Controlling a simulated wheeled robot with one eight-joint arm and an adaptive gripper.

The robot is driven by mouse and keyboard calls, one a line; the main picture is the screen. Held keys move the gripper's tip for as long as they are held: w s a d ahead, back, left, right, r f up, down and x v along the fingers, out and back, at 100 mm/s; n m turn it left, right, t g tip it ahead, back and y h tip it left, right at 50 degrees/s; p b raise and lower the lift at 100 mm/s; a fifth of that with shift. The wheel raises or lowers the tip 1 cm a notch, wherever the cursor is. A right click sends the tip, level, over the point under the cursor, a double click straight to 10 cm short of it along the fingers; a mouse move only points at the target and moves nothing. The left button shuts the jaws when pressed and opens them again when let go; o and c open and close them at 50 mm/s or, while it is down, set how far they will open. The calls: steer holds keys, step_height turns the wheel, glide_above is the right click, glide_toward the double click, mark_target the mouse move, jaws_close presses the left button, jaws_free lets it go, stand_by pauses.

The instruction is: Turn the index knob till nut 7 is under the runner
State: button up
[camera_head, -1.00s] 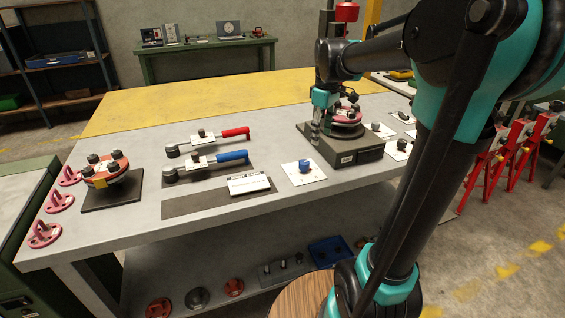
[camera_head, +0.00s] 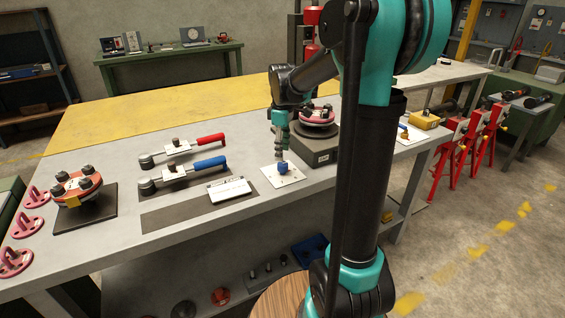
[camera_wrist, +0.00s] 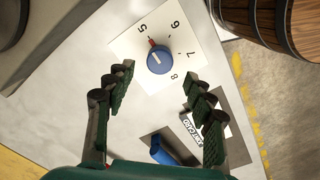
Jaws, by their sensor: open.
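The index knob (camera_wrist: 159,58) is blue with a red pointer, on a white dial plate (camera_wrist: 188,24) marked 5, 6, 7 and 8. Its pointer faces the 5. In the head view the knob (camera_head: 283,168) sits at the bench's front, below my gripper (camera_head: 281,150). In the wrist view my gripper (camera_wrist: 157,76) is open, with its fingers apart on either side just below the knob and nothing between them. The red flanged spool (camera_head: 318,113) on its dark base (camera_head: 316,148) stands behind, partly hidden by my arm. The runner and nut 7 cannot be made out.
Another flanged spool (camera_head: 78,184) stands on a dark mat at left. Red stands (camera_head: 470,150) are beyond the bench's right end.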

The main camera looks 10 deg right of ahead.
mark_target(283, 163)
steer(key=shift+f, duration=2.7)
steer(key=shift+c, duration=0.5)
steer(key=c, duration=1.1)
steer(key=shift+o, duration=0.2)
